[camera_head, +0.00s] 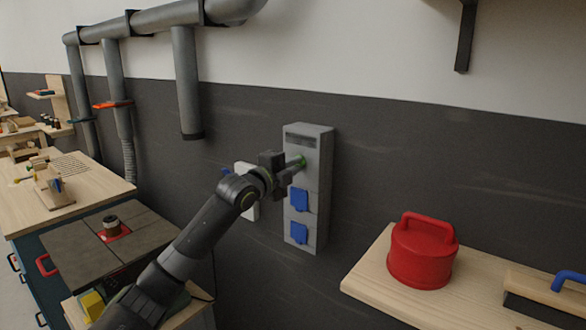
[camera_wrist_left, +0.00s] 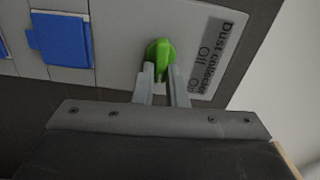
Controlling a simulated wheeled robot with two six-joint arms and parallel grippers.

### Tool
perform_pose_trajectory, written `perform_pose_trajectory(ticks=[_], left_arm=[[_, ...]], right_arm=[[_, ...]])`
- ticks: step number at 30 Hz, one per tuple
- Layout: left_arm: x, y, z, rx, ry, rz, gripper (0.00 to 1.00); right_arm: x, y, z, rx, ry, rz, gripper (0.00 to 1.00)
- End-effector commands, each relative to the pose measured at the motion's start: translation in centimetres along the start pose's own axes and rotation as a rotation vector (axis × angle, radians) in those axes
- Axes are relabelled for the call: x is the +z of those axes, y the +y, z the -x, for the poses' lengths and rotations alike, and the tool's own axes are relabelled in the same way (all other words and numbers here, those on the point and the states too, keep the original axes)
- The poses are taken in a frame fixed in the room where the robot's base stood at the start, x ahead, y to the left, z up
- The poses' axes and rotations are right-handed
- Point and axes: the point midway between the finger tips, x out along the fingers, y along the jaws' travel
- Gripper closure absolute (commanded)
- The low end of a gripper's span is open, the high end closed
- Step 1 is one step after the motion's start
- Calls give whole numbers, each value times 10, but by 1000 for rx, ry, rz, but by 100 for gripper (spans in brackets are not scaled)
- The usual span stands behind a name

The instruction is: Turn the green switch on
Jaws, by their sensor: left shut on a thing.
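The green switch (camera_head: 301,161) is a small knob on the upper front of a grey wall box (camera_head: 312,143). My left gripper (camera_head: 292,166) reaches the box from the left. In the left wrist view its two fingers (camera_wrist_left: 161,76) are closed around the lower part of the knob. The finger tips hide part of the knob. My right gripper is in neither view.
Blue socket covers (camera_head: 299,200) are on the box below the switch. A white panel (camera_head: 247,190) is on the wall behind my arm. A wooden shelf (camera_head: 372,283) at right holds a red container (camera_head: 422,255). Workbenches stand at left; grey pipes (camera_head: 186,85) run along the wall.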

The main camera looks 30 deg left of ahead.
Motion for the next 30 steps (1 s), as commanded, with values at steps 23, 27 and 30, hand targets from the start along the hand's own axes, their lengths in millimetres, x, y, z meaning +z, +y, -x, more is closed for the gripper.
perform_pose_trajectory(ticks=[23, 27, 30], left_arm=[[0, 3, 0, 4, 0, -86, 86], [0, 2, 0, 3, 0, -86, 67], [0, 2, 0, 2, 0, -85, 66]], right_arm=[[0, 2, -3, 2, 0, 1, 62], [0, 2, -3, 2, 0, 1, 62], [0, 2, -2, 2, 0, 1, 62]])
